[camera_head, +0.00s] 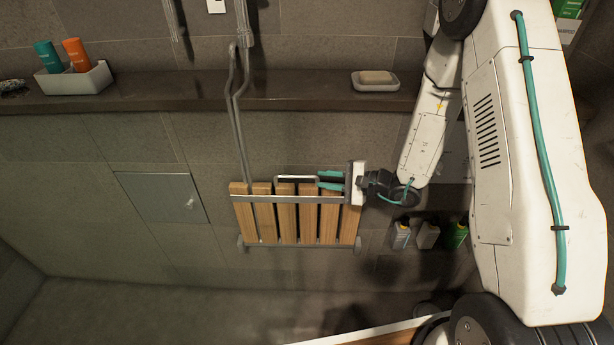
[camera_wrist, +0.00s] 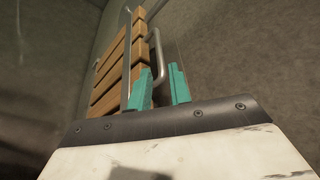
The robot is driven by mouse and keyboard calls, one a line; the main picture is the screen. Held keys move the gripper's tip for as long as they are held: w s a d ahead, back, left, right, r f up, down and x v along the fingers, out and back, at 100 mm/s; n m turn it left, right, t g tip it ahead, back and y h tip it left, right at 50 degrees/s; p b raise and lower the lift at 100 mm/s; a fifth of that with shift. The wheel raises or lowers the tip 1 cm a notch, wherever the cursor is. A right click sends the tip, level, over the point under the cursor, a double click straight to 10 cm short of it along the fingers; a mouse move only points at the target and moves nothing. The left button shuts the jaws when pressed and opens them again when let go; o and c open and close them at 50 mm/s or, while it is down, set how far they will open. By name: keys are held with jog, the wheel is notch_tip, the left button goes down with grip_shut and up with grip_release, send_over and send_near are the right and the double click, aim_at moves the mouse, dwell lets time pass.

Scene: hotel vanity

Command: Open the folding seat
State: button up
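The folding seat (camera_head: 286,215) has wooden slats in a grey metal frame and appears folded up against the tiled wall. A thin metal handle loop (camera_head: 297,178) stands at its upper edge. In the wrist view the slats (camera_wrist: 122,58) fill the upper left, and the handle loop (camera_wrist: 157,62) curves down beside them. My gripper (camera_head: 330,180) is at the seat's upper right, its teal fingers pointing left toward the loop. In the wrist view my gripper (camera_wrist: 160,86) has its fingers apart, with the loop's end between or just beyond them. I cannot tell whether they touch it.
A stone ledge (camera_head: 230,93) runs above the seat, with a bottle tray (camera_head: 75,82) and a soap dish (camera_head: 375,82). The floor (camera_head: 150,310) below looks clear.

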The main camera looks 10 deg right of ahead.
aim_at(303, 177)
jog(key=x, duration=0.6)
jog(key=shift+w+a+f, duration=0.1)
jog(key=shift+a, duration=0.1)
grip_shut()
